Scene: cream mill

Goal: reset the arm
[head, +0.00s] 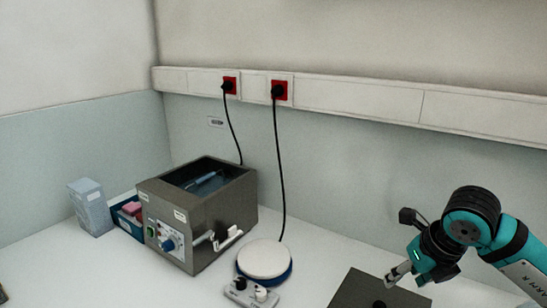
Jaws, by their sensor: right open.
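My right arm comes in from the right edge, with teal and black links. Its gripper (402,276) points down and left, above a dark square plate (357,288) at the bottom of the head view. The gripper is open, and I see nothing held in it. A small dark round knob sits on the plate just under the gripper. I cannot tell how far the gripper is above it. My left gripper is not in view.
A metal water bath (222,222) stands at the centre left. A round white-topped device (265,259) with a blue base stands beside it. A pale box (90,207) and a blue tray (127,227) are at left. Power cords hang from red wall sockets (279,90).

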